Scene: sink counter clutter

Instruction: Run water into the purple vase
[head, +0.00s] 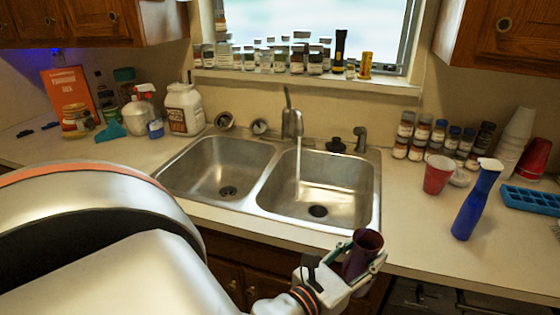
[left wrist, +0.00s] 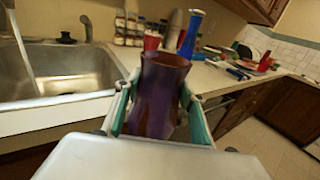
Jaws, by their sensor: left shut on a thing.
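My left gripper (head: 359,271) is shut on the purple vase (head: 364,250), in front of the counter edge by the right basin. The vase is upright with its open mouth up; it also shows between the fingers in the left wrist view (left wrist: 160,95). The faucet (head: 292,120) stands behind the double sink, and a stream of water (head: 298,160) falls from it into the right basin (head: 340,185). The vase is apart from the stream, in front and to its right. My right gripper is not in view.
The left basin (head: 215,165) is empty. A blue spray bottle (head: 474,205), a red cup (head: 437,175) and several spice jars (head: 420,130) stand on the counter right of the sink. The counter's front edge lies between the vase and the basin.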

